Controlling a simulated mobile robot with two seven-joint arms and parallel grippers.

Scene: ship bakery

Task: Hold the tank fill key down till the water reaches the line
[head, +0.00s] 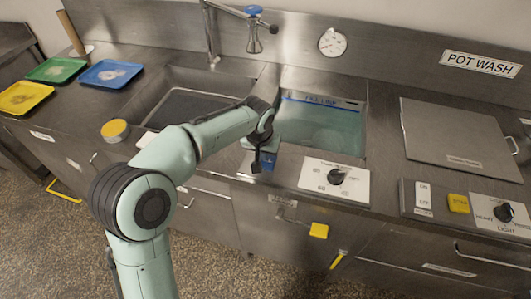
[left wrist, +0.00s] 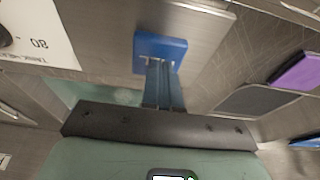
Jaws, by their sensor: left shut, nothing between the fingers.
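The blue tank fill key (head: 267,160) sits on the counter's front strip, just left of the dial panel. It also shows in the left wrist view (left wrist: 160,45). My left gripper (head: 257,165) is shut and empty, its fingertips (left wrist: 162,66) at the key, overlapping its near edge in the wrist view. I cannot tell whether they touch it or whether it is pressed down. The tank (head: 364,110) holds pale teal water (head: 320,128). A blue line marked FILL LINE (head: 322,103) runs across its back wall; the water surface looks below it. My right gripper is not in view.
A dial panel (head: 318,172) is right of the key. An empty-looking sink (head: 185,108) lies left of the tank, under a tap. A metal lid (head: 455,140) and a yellow switch (head: 458,203) are farther right. Trays (head: 110,73) stand at the left.

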